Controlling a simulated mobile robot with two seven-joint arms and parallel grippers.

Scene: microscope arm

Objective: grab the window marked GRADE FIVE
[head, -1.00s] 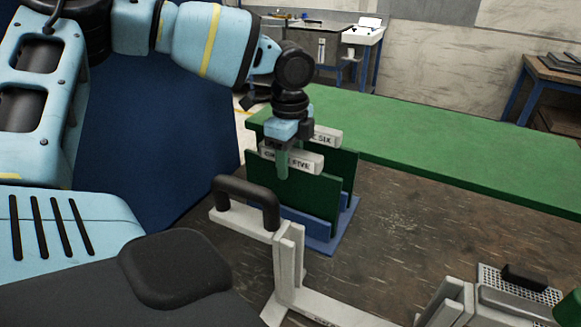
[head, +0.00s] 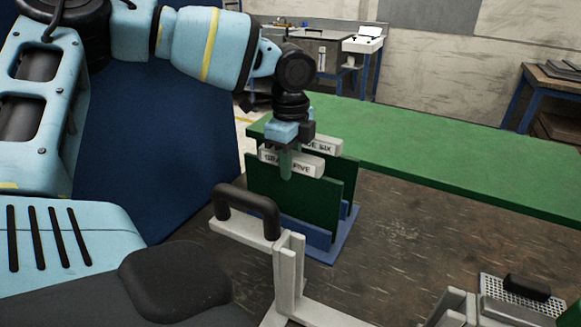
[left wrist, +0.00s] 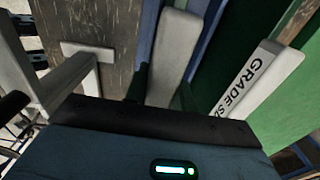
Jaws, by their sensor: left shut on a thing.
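The window marked GRADE FIVE is a dark green panel (head: 296,200) with a white lettered bar (head: 306,166) along its top. It stands upright at the blue rack (head: 320,252). My left gripper (head: 286,163) comes down from above, shut on that bar, its finger covering part of the lettering. In the left wrist view the white bar (left wrist: 174,58) sits between the fingers (left wrist: 160,90). Behind it stands a similar panel whose bar (head: 326,147) reads SIX; the left wrist view shows this bar (left wrist: 262,78) to the right, apart from my fingers. My right gripper is out of view.
A white metal frame with a black handle (head: 248,207) stands close in front of the rack. A green-topped surface (head: 450,165) runs behind. A perforated tray with a black block (head: 526,287) is at lower right. The brown tabletop (head: 400,230) right of the rack is clear.

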